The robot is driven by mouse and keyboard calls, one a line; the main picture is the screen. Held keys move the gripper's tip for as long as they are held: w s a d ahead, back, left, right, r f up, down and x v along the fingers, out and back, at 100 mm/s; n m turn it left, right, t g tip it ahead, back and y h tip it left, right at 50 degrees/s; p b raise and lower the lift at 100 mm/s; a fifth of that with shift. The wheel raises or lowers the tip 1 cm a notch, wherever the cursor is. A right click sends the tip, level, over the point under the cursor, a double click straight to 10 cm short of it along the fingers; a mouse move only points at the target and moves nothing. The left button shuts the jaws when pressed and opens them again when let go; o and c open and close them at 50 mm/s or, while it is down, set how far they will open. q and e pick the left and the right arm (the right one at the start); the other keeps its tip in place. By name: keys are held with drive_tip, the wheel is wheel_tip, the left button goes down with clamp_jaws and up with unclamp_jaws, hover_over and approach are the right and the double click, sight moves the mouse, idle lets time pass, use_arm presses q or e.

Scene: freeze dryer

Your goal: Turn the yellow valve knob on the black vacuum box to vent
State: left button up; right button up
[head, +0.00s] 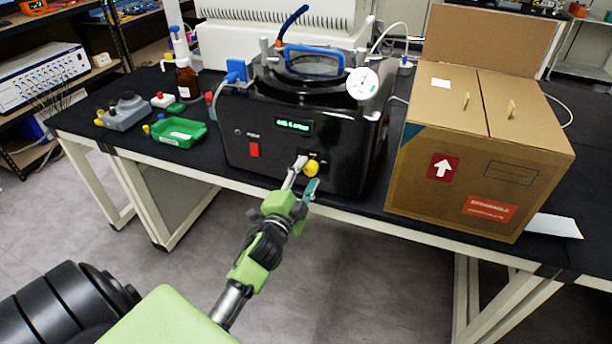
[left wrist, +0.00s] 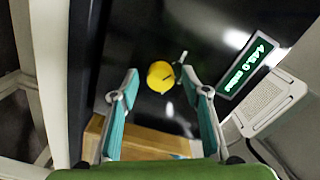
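The black vacuum box (head: 300,130) stands on the table with a lit green display (head: 293,125) and a red switch (head: 254,149) on its front. The yellow valve knob (head: 311,169) is low on the right part of that front. My left gripper (head: 305,176) is at the knob, its fingers pointing to the box front. In the left wrist view the knob (left wrist: 160,76) shows between and just beyond the two open teal fingertips (left wrist: 164,84). No clear contact with the knob shows. The green display (left wrist: 248,66) is at the upper right there. My right gripper is not in view.
A cardboard box (head: 480,150) stands right of the vacuum box. A green tray (head: 180,132), a brown bottle (head: 187,80) and a grey device (head: 125,111) are on the left of the table. A pressure gauge (head: 362,83) and blue handle (head: 314,61) top the box.

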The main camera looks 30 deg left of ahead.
use_arm(q)
drive_tip(key=v, duration=1.2)
drive_tip(key=shift+f, duration=0.1)
drive_tip(key=s+d+f+n+g+h, duration=0.1)
drive_tip(key=s+d+f+g, duration=0.2)
drive_tip(key=f, duration=0.9)
drive_tip(key=s+d+f+n+g+h, duration=0.1)
drive_tip(key=s+d+f+n+g, duration=0.15)
drive_tip(key=f, duration=0.95)
drive_tip(key=s+d+f+n+g+h, duration=0.1)
drive_tip(key=s+d+f+g+h, duration=0.2)
drive_tip(key=f, duration=0.9)
drive_tip(key=s+d+f+n+g, duration=0.1)
drive_tip(key=s+f+g, duration=0.1)
drive_tip(key=s+f, duration=0.4)
drive_tip(key=s+f+n+g, duration=0.1)
drive_tip(key=s+f+g, duration=0.2)
drive_tip(key=s+f, duration=0.4)
drive_tip(key=s+d+f+n+g, duration=0.1)
drive_tip(key=s+f+g, duration=0.2)
drive_tip(key=s, duration=1.5)
wheel_tip(320, 180, down, 4)
drive_tip(key=shift+s+d+y, duration=0.25)
drive_tip(key=shift+d+y, duration=0.05)
drive_tip(key=shift+d, duration=0.1)
